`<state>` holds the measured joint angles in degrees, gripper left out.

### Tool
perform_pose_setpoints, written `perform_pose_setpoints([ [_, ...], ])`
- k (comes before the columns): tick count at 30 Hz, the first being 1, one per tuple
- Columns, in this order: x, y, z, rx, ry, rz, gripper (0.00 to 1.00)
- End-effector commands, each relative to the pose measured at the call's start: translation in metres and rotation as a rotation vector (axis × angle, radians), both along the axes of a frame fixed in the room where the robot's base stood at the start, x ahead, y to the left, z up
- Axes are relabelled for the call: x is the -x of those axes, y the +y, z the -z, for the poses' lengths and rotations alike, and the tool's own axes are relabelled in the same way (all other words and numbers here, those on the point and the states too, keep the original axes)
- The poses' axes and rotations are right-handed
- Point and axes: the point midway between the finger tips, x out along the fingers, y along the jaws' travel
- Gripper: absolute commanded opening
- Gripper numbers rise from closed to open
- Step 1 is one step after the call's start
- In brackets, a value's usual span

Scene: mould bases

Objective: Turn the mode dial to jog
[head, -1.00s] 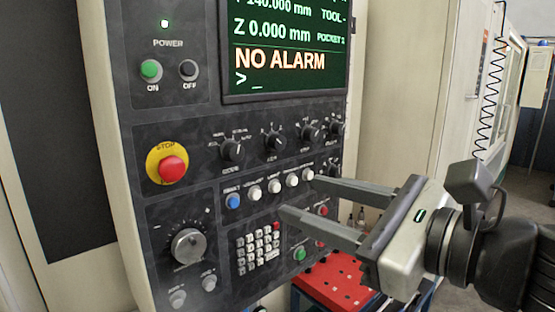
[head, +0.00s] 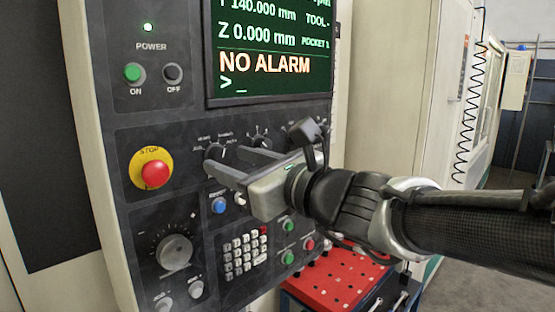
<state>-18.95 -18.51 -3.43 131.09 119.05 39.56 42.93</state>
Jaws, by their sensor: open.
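The control panel has a row of black rotary dials under the screen. The leftmost dial (head: 214,151), likely the mode dial, has small white labels around it that are too small to read. My gripper (head: 222,159) is open, its two grey fingers reaching toward the panel. The fingertips are at this dial and overlap its lower right part in the picture. I cannot tell whether they touch it. A second dial (head: 262,141) is partly visible to the right; the gripper and wrist hide the dials beyond it.
A red stop button (head: 155,174) on a yellow ring is at left. A blue button (head: 218,205), a keypad (head: 244,253) and a large round knob (head: 174,252) lie below. The screen (head: 268,55) is above. A red pegboard top (head: 335,285) stands below right.

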Motion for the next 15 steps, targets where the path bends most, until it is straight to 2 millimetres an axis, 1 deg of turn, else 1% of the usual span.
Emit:
perform_pose_setpoints([
  [3,-0.0076,0.0086,0.0002,0.0,0.001,0.0,0.45],
  [6,-0.0103,0.012,0.0003,-0.001,0.001,0.0,0.45],
  [14,-0.0107,0.0127,0.0002,0.0,0.0,0.0,0.45],
  [15,-0.0107,0.0126,0.0002,0.0,0.0,0.0,0.4],
])
